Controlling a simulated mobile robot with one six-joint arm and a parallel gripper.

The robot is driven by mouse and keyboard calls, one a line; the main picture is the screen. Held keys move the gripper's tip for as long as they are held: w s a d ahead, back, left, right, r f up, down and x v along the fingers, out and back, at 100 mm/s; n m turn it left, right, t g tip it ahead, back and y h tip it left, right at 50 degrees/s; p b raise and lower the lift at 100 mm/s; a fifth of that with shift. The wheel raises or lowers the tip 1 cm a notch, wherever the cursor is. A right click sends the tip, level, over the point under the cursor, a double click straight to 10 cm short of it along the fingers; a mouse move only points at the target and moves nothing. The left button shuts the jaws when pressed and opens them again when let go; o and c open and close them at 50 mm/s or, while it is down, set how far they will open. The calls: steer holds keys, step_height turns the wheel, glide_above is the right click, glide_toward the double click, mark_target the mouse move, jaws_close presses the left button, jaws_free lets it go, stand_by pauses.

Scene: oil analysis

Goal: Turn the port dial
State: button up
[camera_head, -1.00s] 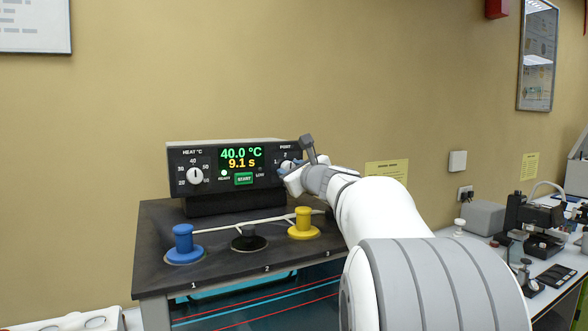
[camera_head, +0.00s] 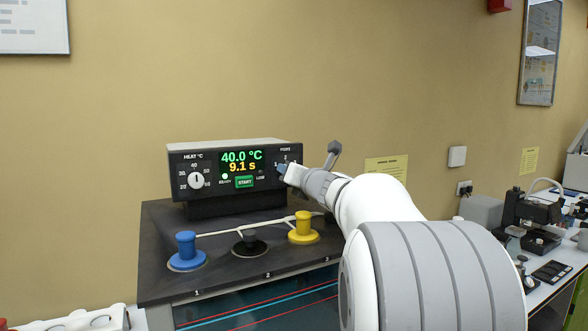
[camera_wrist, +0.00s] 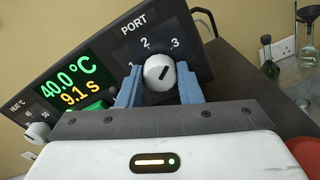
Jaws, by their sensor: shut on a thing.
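The port dial (camera_wrist: 159,71) is a round white knob with a black pointer line, under the word PORT and the numbers 1, 2 and 3. In the wrist view its line slants up to the right. My gripper (camera_wrist: 160,88) is shut on the dial, with one blue finger on each side of it. In the head view my gripper (camera_head: 283,170) is at the right end of the control box (camera_head: 225,146) and hides most of the dial. The display (camera_head: 241,162) reads 40.0 °C and 9.1 s.
The heat dial (camera_head: 196,181) and green START button (camera_head: 244,182) are on the same panel. Instruments stand on the right bench.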

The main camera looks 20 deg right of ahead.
steer(key=shift+r+m, duration=0.1)
steer(key=shift+m, duration=0.6)
steer(key=o, duration=1)
steer(key=shift+s, duration=0.1)
steer(key=s+b, duration=0.1)
steer(key=s, duration=0.6)
steer(key=shift+s+d, duration=0.15)
steer(key=shift+s, duration=0.15)
